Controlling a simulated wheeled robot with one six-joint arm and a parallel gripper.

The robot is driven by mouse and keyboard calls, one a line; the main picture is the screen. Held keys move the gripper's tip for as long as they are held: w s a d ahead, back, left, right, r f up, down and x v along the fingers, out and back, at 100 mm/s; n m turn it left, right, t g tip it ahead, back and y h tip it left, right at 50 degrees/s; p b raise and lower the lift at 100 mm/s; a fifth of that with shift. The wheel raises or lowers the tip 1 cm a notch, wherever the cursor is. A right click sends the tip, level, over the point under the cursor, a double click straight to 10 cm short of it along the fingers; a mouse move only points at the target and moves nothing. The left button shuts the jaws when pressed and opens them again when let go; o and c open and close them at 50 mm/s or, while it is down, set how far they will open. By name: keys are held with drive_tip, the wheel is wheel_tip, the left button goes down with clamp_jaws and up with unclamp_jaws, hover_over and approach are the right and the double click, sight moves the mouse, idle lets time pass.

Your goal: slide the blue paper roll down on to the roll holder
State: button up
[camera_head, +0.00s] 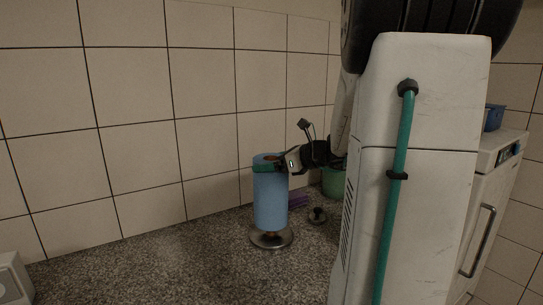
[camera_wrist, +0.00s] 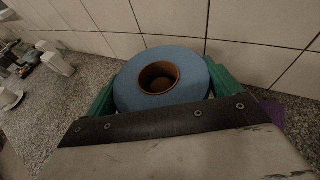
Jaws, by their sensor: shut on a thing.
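The blue paper roll (camera_head: 270,202) is upright over the roll holder (camera_head: 272,240), whose round metal base shows under it. A small brownish part shows between the roll's lower end and the base, so the roll seems slightly above the base. My gripper (camera_head: 269,164) is shut on the roll near its top, coming from the right. In the wrist view the green fingers of my gripper (camera_wrist: 163,86) are on both sides of the blue roll (camera_wrist: 131,84). Its brown core is open upwards. The holder's post is mostly hidden inside the roll; I cannot tell how far it reaches.
A purple thing (camera_head: 299,201) and a small round dark metal thing (camera_head: 317,215) lie right of the roll. A green container (camera_head: 334,182) stands behind them, partly hidden by my arm. The tiled wall is close behind.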

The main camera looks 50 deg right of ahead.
drive_tip(key=shift+f, duration=1.75)
drive_tip(key=o, duration=1.1)
drive_tip(key=v, duration=0.7)
drive_tip(key=shift+s, duration=0.4)
drive_tip(key=shift+d+r, duration=0.1)
